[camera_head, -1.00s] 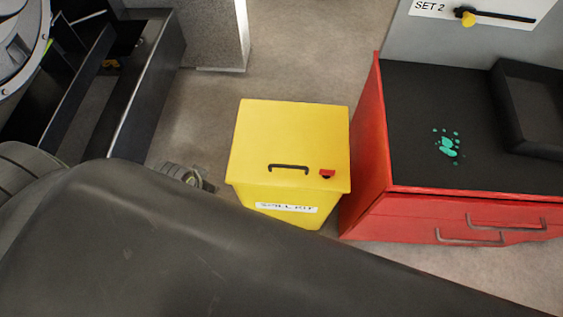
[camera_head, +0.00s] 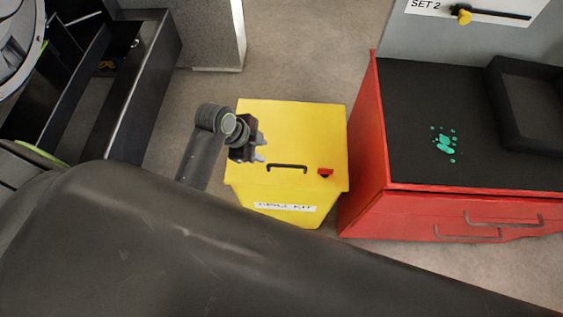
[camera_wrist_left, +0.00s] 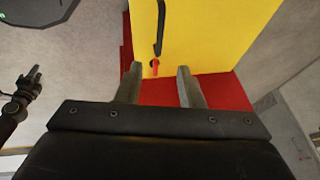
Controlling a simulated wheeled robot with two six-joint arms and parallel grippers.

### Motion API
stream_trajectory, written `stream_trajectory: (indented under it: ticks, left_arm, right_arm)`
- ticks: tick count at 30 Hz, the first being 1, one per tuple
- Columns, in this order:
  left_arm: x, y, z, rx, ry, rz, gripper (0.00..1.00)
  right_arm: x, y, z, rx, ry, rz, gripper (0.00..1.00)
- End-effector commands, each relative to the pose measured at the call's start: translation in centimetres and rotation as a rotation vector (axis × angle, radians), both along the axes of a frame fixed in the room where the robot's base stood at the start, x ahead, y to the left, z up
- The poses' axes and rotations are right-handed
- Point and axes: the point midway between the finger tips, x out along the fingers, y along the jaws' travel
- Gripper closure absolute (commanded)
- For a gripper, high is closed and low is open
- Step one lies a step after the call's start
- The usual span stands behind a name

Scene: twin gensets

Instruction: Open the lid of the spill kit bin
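The yellow spill kit bin (camera_head: 270,125) stands on the floor with its lid shut. A black handle (camera_head: 287,167) and a red latch (camera_head: 325,172) sit near the lid's front edge. My left gripper (camera_head: 262,149) is over the left part of the lid, left of the handle; I cannot tell its exact height above it. In the left wrist view my left gripper (camera_wrist_left: 160,84) has its fingers apart with nothing between them. There the handle (camera_wrist_left: 159,30) and red latch (camera_wrist_left: 155,66) show beyond the fingertips.
A red tool cabinet (camera_head: 362,150) with a black top stands close at the bin's right. A green patch (camera_head: 444,143) and a black tray (camera_head: 527,115) are on its top. A dark metal frame (camera_head: 137,100) is at the left. Floor (camera_head: 300,45) behind the bin is clear.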

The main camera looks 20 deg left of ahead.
Motion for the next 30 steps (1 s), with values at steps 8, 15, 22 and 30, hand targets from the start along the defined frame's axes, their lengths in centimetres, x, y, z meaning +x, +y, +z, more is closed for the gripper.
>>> stream_trajectory:
  ticks: [8,15,22,30]
  left_arm:
    - [1.4,-1.7,-4.6,-0.002,0.003,0.002,0.66]
    - [2.5,-3.0,-8.3,-0.001,0.002,0.001,0.66]
    - [3.4,-4.0,-11.4,0.000,0.001,0.002,0.66]
    - [4.1,-4.7,-13.3,0.000,0.000,0.002,0.66]
  right_arm:
    - [-0.1,-0.4,-0.1,-0.005,0.001,0.001,0.64]
    - [-0.1,-0.7,-0.2,-0.009,0.002,0.002,0.64]
    - [-0.2,-0.7,-0.4,-0.009,0.003,0.002,0.64]
    - [-0.1,-0.7,-0.6,-0.008,0.002,0.002,0.64]
